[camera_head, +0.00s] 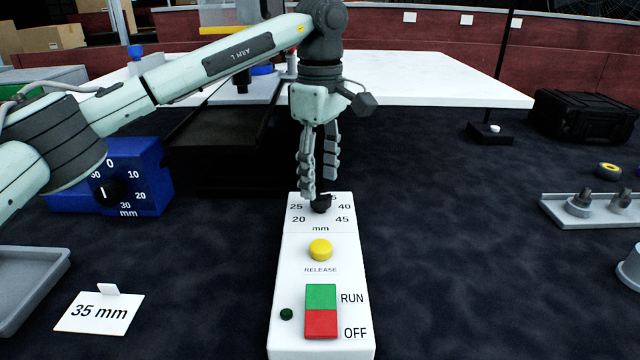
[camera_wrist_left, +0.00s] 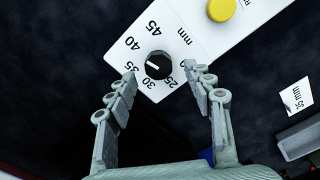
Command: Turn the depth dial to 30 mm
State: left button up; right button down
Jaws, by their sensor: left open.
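The white control panel (camera_head: 283,260) has a black dial (camera_head: 320,205) with a mm scale from 20 to 45. In the left wrist view the dial (camera_wrist_left: 158,65) shows a white pointer mark facing left, roughly between 35 and 40. My left gripper (camera_head: 320,187) points down over this dial, open, its fingertips on either side and apart from the knob as far as I can see. My right gripper is out of view.
Below the dial on the panel are a yellow RELEASE button (camera_head: 320,250) and green and red RUN/OFF switches (camera_head: 321,311). A card reading "35 mm" (camera_head: 98,312) lies at left, near a grey tray (camera_head: 28,290).

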aim_at(321, 202)
pick_arm(q)
jog(key=shift+f, duration=1.35)
jog(key=c, duration=1.2)
